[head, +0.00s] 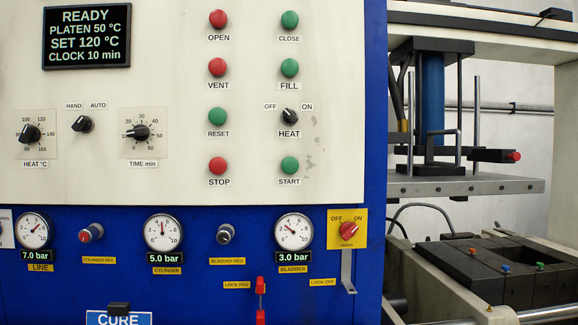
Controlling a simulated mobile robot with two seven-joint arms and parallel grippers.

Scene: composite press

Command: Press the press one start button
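The green START button (289,165) is at the lower right of the cream control panel (180,185), above its START label. It is round and stands out from the panel. The display (87,36) reads READY, PLATEN 50 °C, SET 120 °C, CLOCK 10 min. The red STOP button (218,165) is to the left of START. The black HEAT switch (289,116) is directly above START, between OFF and ON labels. Neither of my grippers shows in the head view, and nothing covers the START button.
Other buttons include green FILL (289,66) and red VENT (217,67). Below are gauges, a red switch on a yellow plate (348,230), and a red lock peg (261,286). The press platen (465,186) hangs above a dark mould (490,270) at right.

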